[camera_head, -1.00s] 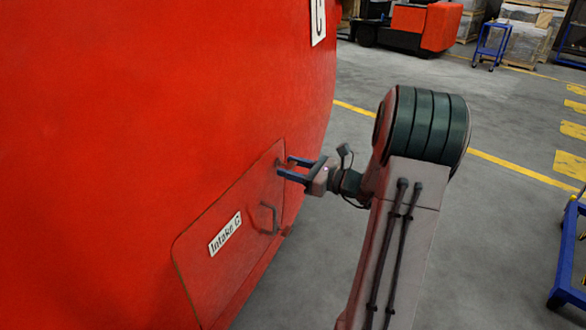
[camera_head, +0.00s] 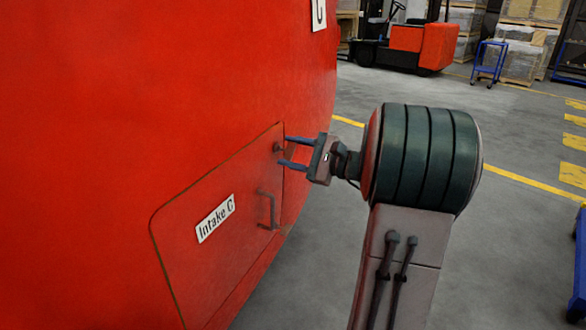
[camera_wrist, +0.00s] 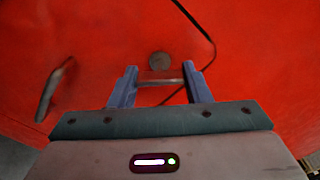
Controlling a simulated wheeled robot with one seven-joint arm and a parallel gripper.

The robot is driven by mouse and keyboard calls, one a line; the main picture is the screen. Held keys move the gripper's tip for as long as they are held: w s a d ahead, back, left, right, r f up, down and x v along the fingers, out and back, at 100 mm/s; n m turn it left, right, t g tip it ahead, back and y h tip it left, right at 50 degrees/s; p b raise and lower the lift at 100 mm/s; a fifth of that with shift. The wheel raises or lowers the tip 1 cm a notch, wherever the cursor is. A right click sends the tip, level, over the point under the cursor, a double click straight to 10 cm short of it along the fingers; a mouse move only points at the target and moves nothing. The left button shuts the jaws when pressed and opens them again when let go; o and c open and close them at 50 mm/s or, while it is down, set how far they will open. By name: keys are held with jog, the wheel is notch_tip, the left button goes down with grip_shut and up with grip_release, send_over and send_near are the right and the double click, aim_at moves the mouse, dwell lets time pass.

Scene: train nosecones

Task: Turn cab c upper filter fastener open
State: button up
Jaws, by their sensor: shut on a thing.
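The red intake panel marked "Intake C" (camera_head: 190,265) is in the side of the red nosecone. The upper fastener (camera_head: 277,148) is a small dark knob near the panel's upper right corner. In the wrist view the fastener (camera_wrist: 160,62) shows as a round grey head with a thin crossbar below it. My gripper (camera_head: 283,151) reaches the panel from the right, its blue fingers one above the other. In the wrist view my gripper (camera_wrist: 162,74) has the crossbar spanning between its fingers, and it is shut on the fastener. The panel looks flush with the nosecone.
A bent handle (camera_head: 268,210) stands out below the fastener, close to my lower finger; it also shows at the left in the wrist view (camera_wrist: 50,92). A blue trolley (camera_head: 580,255) is at the right edge.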

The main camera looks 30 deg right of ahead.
jog(key=n+b, duration=0.2)
jog(key=b, duration=0.1)
jog(key=n+b, duration=0.2)
jog(key=b, duration=0.1)
jog(key=n+b, duration=0.2)
jog(key=b, duration=0.1)
jog(key=shift+f, duration=0.3)
jog(key=n+b, duration=0.2)
jog(key=b, duration=0.1)
jog(key=shift+r, duration=0.25)
jog(key=shift+r+n, duration=0.1)
jog(key=shift+n, duration=0.2)
jog(key=o, duration=1)
jog(key=p+v, duration=0.2)
jog(key=v, duration=1.2)
jog(key=shift+w, duration=0.1)
